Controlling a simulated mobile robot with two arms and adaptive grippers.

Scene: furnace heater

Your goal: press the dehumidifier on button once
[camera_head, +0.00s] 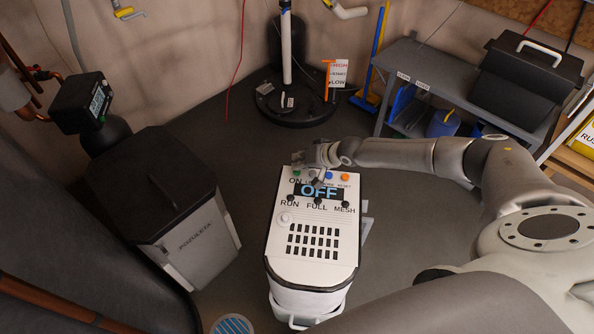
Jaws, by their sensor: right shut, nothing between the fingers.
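The white dehumidifier (342,232) stands on the floor in the middle of the head view. Its dark display (319,191) reads OFF in light blue letters. A green button (297,173) sits above the ON label near the back left of its top panel. An orange button (345,177) sits above RESET at the back right. My right gripper (314,178) is shut and empty over the back of the panel, just right of the green button. It hides part of the labels there. I cannot tell whether it touches the panel. My left gripper is not in view.
A dark-lidded bin-like unit (160,180) stands to the left. A black round base with a white pipe (286,45) is behind. A grey shelf (430,70) with a black case (525,80) is at the back right. Dark floor is clear between the bin and dehumidifier.

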